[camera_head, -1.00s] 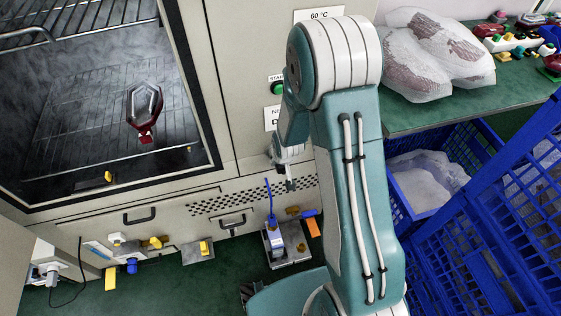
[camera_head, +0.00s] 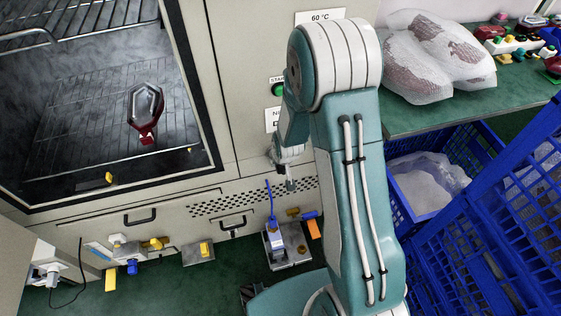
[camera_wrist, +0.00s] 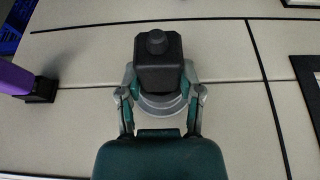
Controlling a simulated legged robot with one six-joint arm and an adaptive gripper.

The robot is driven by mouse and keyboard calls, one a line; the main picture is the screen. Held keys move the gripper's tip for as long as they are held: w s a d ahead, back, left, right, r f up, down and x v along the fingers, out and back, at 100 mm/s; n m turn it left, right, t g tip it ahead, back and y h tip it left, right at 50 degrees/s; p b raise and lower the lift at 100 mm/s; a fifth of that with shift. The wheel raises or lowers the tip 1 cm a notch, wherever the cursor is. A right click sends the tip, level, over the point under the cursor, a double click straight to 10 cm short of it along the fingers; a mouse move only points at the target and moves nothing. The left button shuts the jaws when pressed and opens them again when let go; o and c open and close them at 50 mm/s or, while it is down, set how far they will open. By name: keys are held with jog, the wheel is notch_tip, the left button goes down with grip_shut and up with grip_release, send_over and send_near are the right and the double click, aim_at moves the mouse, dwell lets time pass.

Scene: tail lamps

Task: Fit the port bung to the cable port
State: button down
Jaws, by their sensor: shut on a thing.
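My gripper (camera_wrist: 162,100) is shut on the port bung (camera_wrist: 158,62), a dark block with a small round knob, in the wrist view. Grey curved rings show just below the block, between the fingers; I cannot tell whether they belong to the bung or to something behind it. In the head view my gripper (camera_head: 290,184) hangs in front of the pale oven front, left of my teal and white arm, and the bung is too small to make out there. I cannot pick out the cable port in either view.
The oven chamber stands open at left, with a red lamp (camera_head: 146,112) on its rack. A steel plate with a blue-tipped tool (camera_head: 276,240) lies below my gripper. Blue crates (camera_head: 460,235) and a green bench (camera_head: 455,117) stand at right. A purple bar (camera_wrist: 15,78) shows in the wrist view.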

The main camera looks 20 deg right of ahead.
jog(key=shift+c, duration=0.9)
grip_release()
jog(key=v, duration=1.2)
